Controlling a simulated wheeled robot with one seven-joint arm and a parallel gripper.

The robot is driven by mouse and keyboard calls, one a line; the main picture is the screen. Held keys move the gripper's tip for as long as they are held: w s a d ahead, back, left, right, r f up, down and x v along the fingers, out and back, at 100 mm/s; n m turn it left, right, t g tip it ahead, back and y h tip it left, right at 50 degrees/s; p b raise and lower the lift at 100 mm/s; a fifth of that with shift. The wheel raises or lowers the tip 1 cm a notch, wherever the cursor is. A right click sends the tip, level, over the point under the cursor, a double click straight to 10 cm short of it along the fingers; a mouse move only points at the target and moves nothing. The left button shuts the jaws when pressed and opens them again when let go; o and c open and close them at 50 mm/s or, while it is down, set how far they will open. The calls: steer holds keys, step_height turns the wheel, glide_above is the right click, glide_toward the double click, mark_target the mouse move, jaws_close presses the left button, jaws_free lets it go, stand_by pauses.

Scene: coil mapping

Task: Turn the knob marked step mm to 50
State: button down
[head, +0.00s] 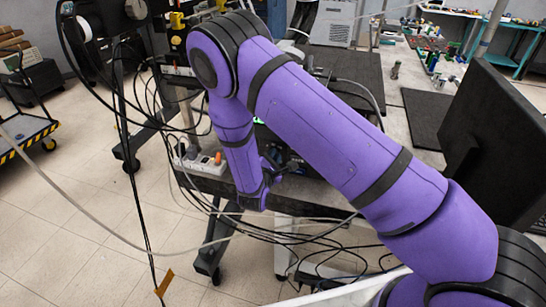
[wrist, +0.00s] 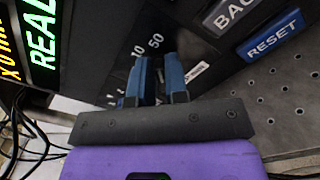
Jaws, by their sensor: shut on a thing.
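In the wrist view, the two blue fingers of my gripper (wrist: 159,75) reach to a dark control panel (wrist: 100,55). The fingers are parallel with a narrow gap between them, closed about the step mm knob. The fingers and the dark gap hide most of the knob, so its pointer cannot be read. White scale marks "10" and "50" show just beyond the fingertips, with smaller marks partly hidden left of the fingers.
A blue RESET button (wrist: 272,37) and a grey BACK button (wrist: 230,14) sit right of the fingers. A lit display (wrist: 38,35) with green and orange text is at the left. A perforated metal surface (wrist: 275,100) lies at right. Cables (head: 235,225) hang below the bench.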

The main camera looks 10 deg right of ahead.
steer(key=c, duration=1.1)
jaws_free()
steer(key=shift+c, duration=0.2)
steer(key=v, duration=1.1)
steer(key=s+d+r+m+g+h, duration=0.25)
steer(key=d+r+m+g, duration=0.4)
steer(key=d+r, duration=0.35)
steer(key=s+d+r+m+g+h, duration=0.1)
steer(key=s+d+r+m+g, duration=0.2)
steer(key=d+r+m+g, duration=0.7)
steer(key=s+r+m+t+y, duration=0.4)
steer(key=s+r+y, duration=0.8)
steer(key=s+r, duration=0.7)
steer(key=shift+s+t, duration=0.85)
steer(key=shift+t, duration=0.3)
